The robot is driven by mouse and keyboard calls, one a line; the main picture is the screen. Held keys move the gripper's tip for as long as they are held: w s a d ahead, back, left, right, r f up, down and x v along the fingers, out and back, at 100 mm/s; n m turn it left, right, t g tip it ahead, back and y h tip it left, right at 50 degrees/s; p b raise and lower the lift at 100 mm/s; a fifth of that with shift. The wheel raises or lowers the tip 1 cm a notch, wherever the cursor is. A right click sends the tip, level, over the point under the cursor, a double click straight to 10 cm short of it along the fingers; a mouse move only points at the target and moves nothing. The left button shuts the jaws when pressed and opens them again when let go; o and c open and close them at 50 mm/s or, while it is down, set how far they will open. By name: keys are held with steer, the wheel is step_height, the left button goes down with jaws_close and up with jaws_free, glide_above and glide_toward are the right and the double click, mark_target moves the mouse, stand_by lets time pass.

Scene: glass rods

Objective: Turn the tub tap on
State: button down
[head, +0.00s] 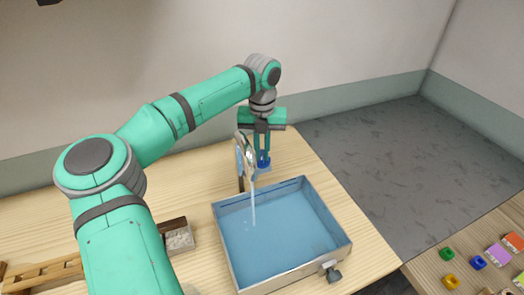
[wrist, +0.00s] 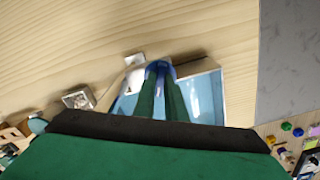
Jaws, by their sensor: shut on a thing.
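The tub (head: 331,224) is an open box of blue water on the wooden table. Its silver tap (head: 246,155) stands at the back edge, and a thin white stream falls from the spout into the water. My gripper (head: 263,155) points down just right of the spout, shut on the blue tap handle (head: 264,164). In the wrist view my two green fingers (wrist: 160,76) come together at the blue handle (wrist: 158,67), and the fingers hide part of it. The tub also shows there behind the fingers (wrist: 206,92).
A small grey-topped tray (head: 180,238) and a wooden rack (head: 45,274) lie left of the tub. A grey drain valve (head: 333,273) sticks out at the tub's front. Several coloured blocks lie on another table at the lower right. Bare tabletop (head: 310,155) lies right of my gripper.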

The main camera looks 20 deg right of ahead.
mark_target(262, 154)
steer(key=shift+n, duration=0.3)
stand_by(0.4)
steer(key=c, duration=1.8)
jaws_free()
step_height(262, 154, up, 11)
steer(key=shift+f, duration=0.1)
